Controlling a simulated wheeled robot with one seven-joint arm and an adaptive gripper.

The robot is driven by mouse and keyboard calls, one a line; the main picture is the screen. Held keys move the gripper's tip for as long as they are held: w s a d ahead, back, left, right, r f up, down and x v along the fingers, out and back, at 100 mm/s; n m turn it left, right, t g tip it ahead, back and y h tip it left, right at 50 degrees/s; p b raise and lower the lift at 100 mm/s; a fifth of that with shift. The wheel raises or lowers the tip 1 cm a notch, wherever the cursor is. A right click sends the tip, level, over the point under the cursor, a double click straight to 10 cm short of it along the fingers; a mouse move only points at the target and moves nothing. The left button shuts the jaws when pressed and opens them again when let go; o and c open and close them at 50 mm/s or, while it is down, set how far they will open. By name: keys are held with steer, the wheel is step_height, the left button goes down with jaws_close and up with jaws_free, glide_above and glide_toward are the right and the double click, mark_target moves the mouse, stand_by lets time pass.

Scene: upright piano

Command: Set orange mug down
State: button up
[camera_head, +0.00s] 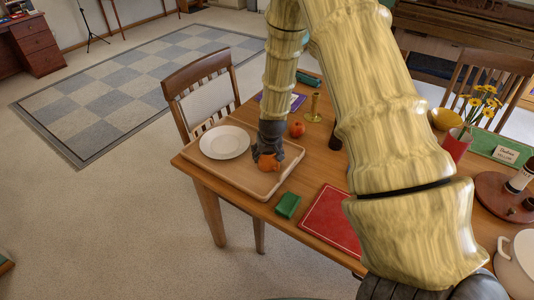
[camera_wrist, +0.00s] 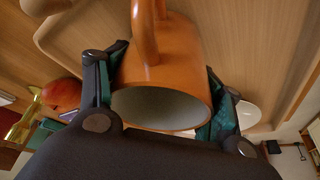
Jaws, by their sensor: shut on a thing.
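The orange mug (camera_head: 267,162) is at or just above the wooden tray (camera_head: 236,183) near the table's left corner, in the head view. I cannot tell whether its base touches the tray. My gripper (camera_head: 266,152) comes down from above and is shut on the mug. In the wrist view the mug (camera_wrist: 165,75) sits between the two fingers of my gripper (camera_wrist: 160,98), with its pale inside facing the camera and its handle on the far side.
A white plate (camera_head: 224,142) lies on the tray, left of the mug. A red apple (camera_head: 297,129) and a brass candlestick (camera_head: 314,108) stand behind to the right. A green block (camera_head: 288,205) and a red book (camera_head: 328,220) lie in front. A chair (camera_head: 204,88) stands at the table's far side.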

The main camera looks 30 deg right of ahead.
steer(key=shift+f, duration=0.1)
steer(key=o, duration=1.3)
steer(key=shift+b+v, duration=0.85)
steer(key=shift+v, duration=5.25)
steer(key=shift+d, duration=0.1)
